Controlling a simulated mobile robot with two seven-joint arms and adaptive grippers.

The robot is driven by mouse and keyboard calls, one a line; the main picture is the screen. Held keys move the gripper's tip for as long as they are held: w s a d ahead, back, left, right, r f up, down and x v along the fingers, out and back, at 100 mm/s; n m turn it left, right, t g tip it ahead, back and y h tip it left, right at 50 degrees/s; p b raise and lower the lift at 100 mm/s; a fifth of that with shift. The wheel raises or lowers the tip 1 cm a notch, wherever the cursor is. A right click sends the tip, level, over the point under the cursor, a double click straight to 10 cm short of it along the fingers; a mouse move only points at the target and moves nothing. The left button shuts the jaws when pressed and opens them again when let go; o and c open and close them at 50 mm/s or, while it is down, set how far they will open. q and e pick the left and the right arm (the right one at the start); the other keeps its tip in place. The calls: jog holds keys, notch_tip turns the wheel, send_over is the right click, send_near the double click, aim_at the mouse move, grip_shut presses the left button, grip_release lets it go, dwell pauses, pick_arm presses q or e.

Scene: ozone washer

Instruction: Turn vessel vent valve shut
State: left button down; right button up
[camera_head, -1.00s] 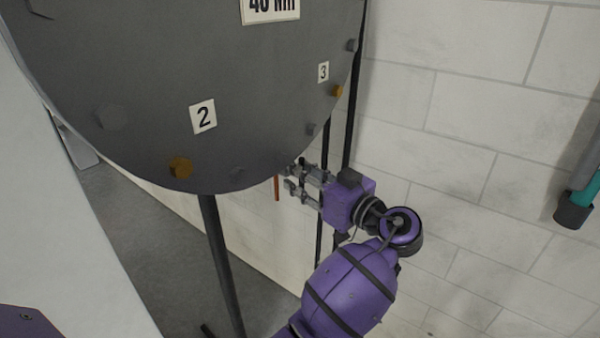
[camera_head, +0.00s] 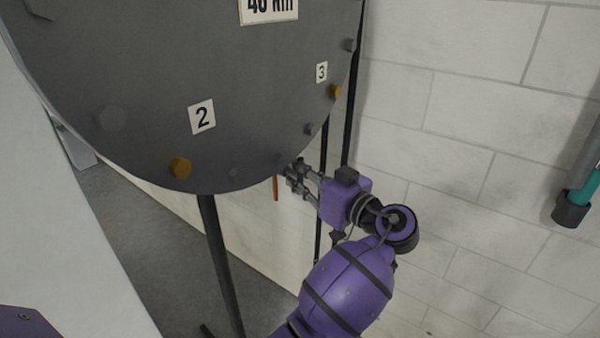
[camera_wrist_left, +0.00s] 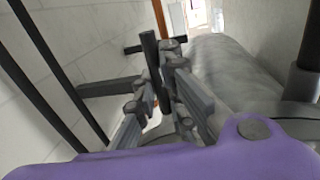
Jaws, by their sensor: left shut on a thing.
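The vent valve shows as an orange-red lever (camera_head: 276,188) hanging below the lower right edge of the round grey vessel end (camera_head: 255,130). My left gripper (camera_head: 293,178) is just right of the lever, under the vessel edge. In the left wrist view its fingers (camera_wrist_left: 166,75) are closed together around a dark grey bar of the valve (camera_wrist_left: 149,52). The orange lever (camera_wrist_left: 160,14) shows just beyond them at the top. The exact contact is partly hidden by the fingers. My right gripper is not in view.
Dark vertical pipes (camera_head: 350,120) run close behind my gripper, against the pale block wall (camera_head: 460,110). Bolts, two of them orange-yellow, and number plates 2 and 3 are on the vessel end. A dark leg (camera_head: 222,265) stands below the vessel. A teal-and-grey pipe (camera_head: 578,195) is at far right.

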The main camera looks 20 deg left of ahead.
pick_arm(q)
jog(key=m, duration=0.4)
jog(key=shift+w+d+g+h, duration=0.1)
jog(key=shift+w+g+h, duration=0.05)
jog(key=shift+g+h, duration=0.15)
jog(key=m+g, duration=0.1)
jog(key=m, duration=0.3)
jog(key=shift+w, duration=0.15)
jog(key=shift+w+d+f+m+g, duration=0.15)
jog(key=shift+m+g, duration=0.4)
jog(key=shift+m, duration=1.2)
jog(key=shift+s+a+f+m+g, duration=0.15)
jog(key=shift+m+g, duration=0.4)
jog(key=shift+m, duration=1.2)
jog(key=shift+d, duration=0.1)
jog(key=c, duration=1.8)
grip_release()
jog(key=shift+w+f, duration=0.1)
jog(key=shift+d, duration=0.1)
